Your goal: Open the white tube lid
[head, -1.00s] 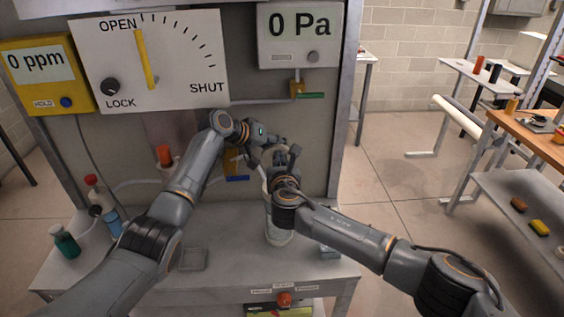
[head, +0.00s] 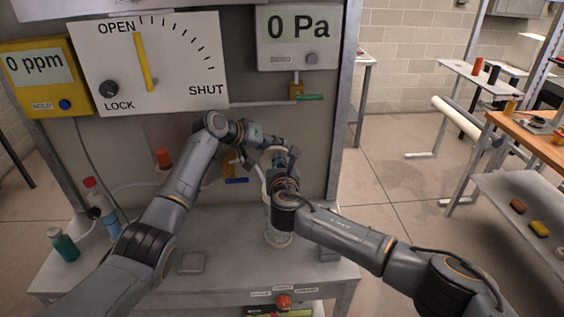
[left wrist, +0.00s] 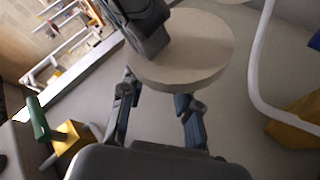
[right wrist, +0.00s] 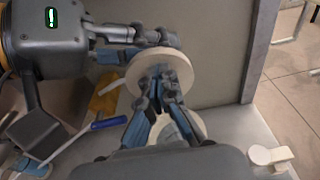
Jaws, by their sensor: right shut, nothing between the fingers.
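The white tube is a clear upright cylinder (head: 278,238) on the bench, mostly hidden by my right arm in the head view. Its lid is a pale round disc, seen in the left wrist view (left wrist: 200,50) and the right wrist view (right wrist: 183,66). My right gripper (right wrist: 157,75) is shut and empty, its fingertips over the lid's face; I cannot tell if they touch it. My left gripper (left wrist: 157,90) reaches in from the left, fingers apart at the lid's near edge. Whether it grips the tube under the lid is hidden.
A green bottle (head: 64,245) and a white-blue bottle (head: 110,215) stand at the bench's left. A flat grey square (head: 191,262) lies on the bench front. A panel with a dial (head: 150,62) rises behind. A green-handled valve (head: 308,97) sits at upper right.

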